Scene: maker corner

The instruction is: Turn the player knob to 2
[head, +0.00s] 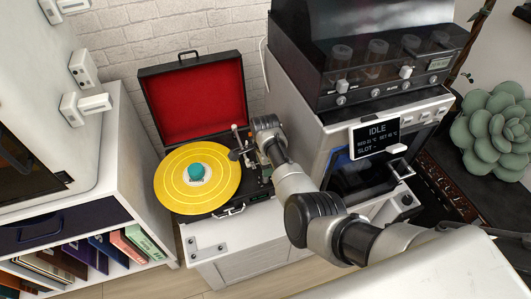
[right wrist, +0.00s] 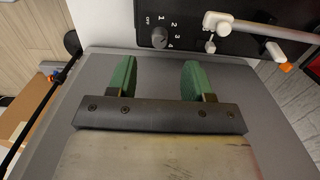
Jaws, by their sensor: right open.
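The record player (head: 226,207) stands open in the head view, with a yellow record (head: 177,185) on it. The player knob (right wrist: 159,38) is a small dark round knob in the right wrist view. It sits on a black panel beside the marks OFF, 1, 2, 3 and 4. I cannot tell which mark it points to. My right gripper (right wrist: 158,66) is open and empty, its green fingers apart, with the knob just beyond the gap between the tips. In the head view my right arm reaches to the player's right side and hides part of it. My left gripper is not in view.
The white tonearm (right wrist: 222,22) lies close to the right of the knob in the right wrist view. A white cabinet (head: 296,97) with a display reading IDLE stands right of the player. A white shelf (head: 125,130) with records stands at left.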

